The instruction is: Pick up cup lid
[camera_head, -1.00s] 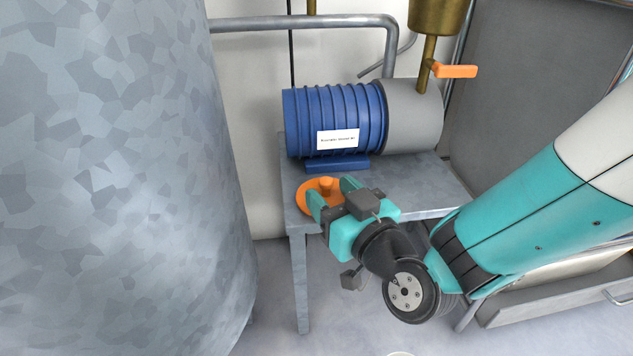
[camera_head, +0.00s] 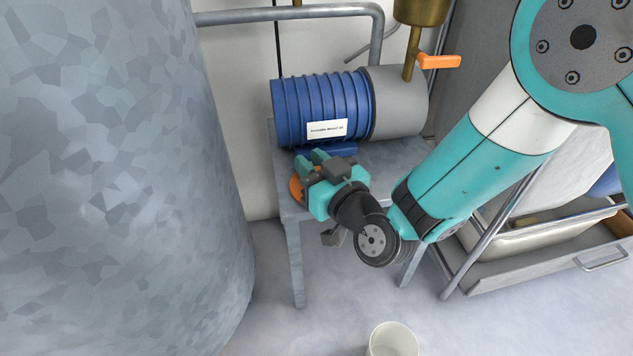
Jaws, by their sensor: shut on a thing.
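The cup lid (camera_head: 296,188) is an orange disc. It shows at the left end of the small grey table (camera_head: 290,217), partly hidden behind my gripper. My gripper (camera_head: 309,158), teal with a black wrist, reaches in from the right with its fingers pointing up and left. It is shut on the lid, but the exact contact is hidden. I cannot tell whether the lid still touches the tabletop.
A blue and grey motor (camera_head: 322,108) fills the table's back. A large galvanized tank (camera_head: 110,180) stands left. A brass valve with an orange handle (camera_head: 438,62) hangs above. A white cup (camera_head: 393,342) stands in front; shelving (camera_head: 540,235) is at right.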

